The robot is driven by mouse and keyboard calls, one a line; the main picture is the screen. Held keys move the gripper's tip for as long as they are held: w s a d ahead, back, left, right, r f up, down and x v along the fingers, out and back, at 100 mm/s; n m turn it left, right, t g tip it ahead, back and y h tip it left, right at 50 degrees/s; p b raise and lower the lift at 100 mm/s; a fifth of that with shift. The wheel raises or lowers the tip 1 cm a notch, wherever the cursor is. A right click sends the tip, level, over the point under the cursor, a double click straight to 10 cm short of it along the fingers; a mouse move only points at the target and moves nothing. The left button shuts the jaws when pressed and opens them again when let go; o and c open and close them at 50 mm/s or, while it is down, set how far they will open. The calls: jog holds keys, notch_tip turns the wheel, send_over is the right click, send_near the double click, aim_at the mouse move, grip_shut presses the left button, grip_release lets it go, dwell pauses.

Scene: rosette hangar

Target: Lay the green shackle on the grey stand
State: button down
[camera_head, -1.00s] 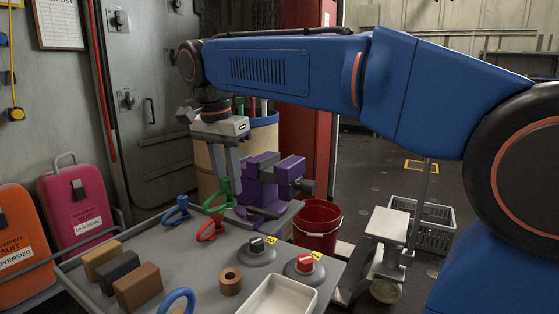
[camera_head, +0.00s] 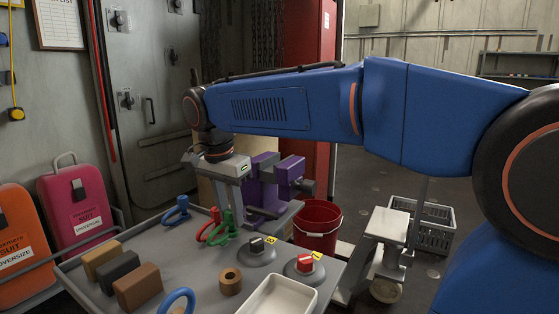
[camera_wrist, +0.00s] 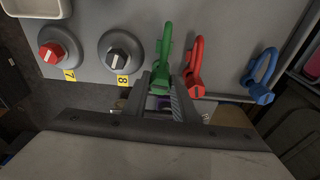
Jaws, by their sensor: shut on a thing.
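The green shackle (camera_head: 224,229) is in my gripper (camera_head: 239,219), low over the grey tray table in the head view. In the wrist view, the green shackle (camera_wrist: 162,68) sits at the tips of my shut gripper (camera_wrist: 161,88). The head view does not show clearly whether it touches the tabletop. A pale grey flat-topped block on a post (camera_head: 387,225), right of the red bucket, may be the grey stand; I cannot be sure. It looks bare and is well away from my gripper.
A red shackle (camera_head: 212,230) and a blue shackle (camera_head: 177,211) lie left of the green one. A purple vise (camera_head: 265,185) stands close behind my gripper. Knobs on round grey bases (camera_head: 258,251), a white tray (camera_head: 278,297) and several blocks (camera_head: 138,287) occupy the table. A red bucket (camera_head: 317,224) stands beyond.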

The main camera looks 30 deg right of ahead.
aim_at(224, 224)
jog(key=shift+f, duration=0.9)
dwell(0.3)
jog(key=c, duration=1.4)
grip_release()
jog(key=shift+o, duration=0.2)
notch_tip(224, 224, up, 17)
jog(key=s+a, duration=0.1)
jog(key=a, duration=0.1)
jog(key=shift+s+r, duration=0.15)
jog(key=shift+s, duration=0.05)
jog(key=shift+a, duration=0.1)
